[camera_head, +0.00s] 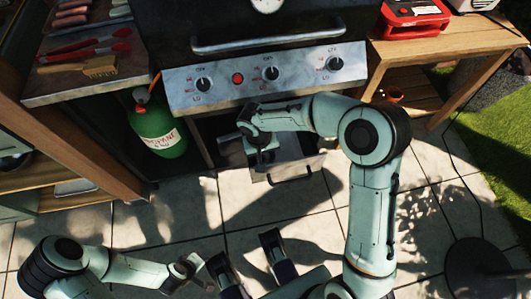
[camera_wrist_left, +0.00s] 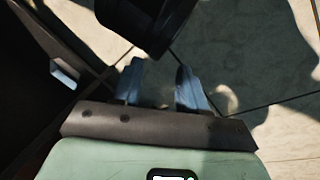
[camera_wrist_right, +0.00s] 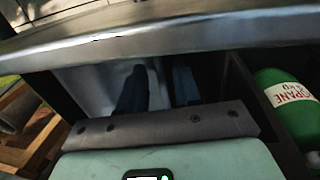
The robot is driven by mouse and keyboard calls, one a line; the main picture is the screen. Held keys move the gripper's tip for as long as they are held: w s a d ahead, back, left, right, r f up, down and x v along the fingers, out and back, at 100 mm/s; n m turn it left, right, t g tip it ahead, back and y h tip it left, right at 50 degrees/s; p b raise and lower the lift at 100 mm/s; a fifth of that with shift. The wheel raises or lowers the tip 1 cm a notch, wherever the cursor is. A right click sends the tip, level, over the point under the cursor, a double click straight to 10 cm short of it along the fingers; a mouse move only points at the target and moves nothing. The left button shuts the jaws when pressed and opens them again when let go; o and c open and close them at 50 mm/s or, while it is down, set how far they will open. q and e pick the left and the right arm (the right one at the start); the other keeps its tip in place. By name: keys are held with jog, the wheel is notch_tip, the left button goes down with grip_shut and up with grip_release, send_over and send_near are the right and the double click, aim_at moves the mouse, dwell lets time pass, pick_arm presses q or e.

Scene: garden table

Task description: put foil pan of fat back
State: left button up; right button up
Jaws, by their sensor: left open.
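My right gripper (camera_head: 262,155) reaches down under the grill's control panel, beside a pulled-out grey drawer (camera_head: 316,163) with a dark handle. In the right wrist view its two dark fingers (camera_wrist_right: 158,88) point into the shaded space below the panel. A pale, shiny surface (camera_wrist_right: 92,88), possibly the foil pan, lies beyond and to the left of them. I cannot tell whether the fingers touch or grip it. Any fat is not visible. My left gripper (camera_wrist_left: 160,88) is open and empty over the shaded paving, low in the head view (camera_head: 192,266).
The grill's panel (camera_head: 225,82) overhangs the drawer closely. A green propane tank (camera_head: 158,125) stands to the left; a side shelf (camera_head: 90,82) holds red tongs (camera_head: 85,48) and a brush (camera_head: 85,67). A wooden table (camera_head: 440,48) is at right. The paving in front is mostly clear.

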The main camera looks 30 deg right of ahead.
jog(key=shift+r, duration=0.35)
pick_arm(q)
jog(key=s+d+r+g+p, duration=0.1)
jog(key=s+d+r+p, duration=0.1)
jog(key=s+r, duration=0.1)
jog(key=shift+s+r+h+p, duration=0.2)
jog(key=shift+s+h+p, duration=0.2)
jog(key=shift+s, duration=0.35)
pick_arm(e)
notch_tip(320, 180, up, 12)
jog(key=a, duration=0.1)
jog(key=shift+w+a+f, duration=0.15)
jog(key=shift+a+f, duration=0.1)
jog(key=shift+a, duration=0.15)
pick_arm(q)
jog(key=shift+d, duration=0.1)
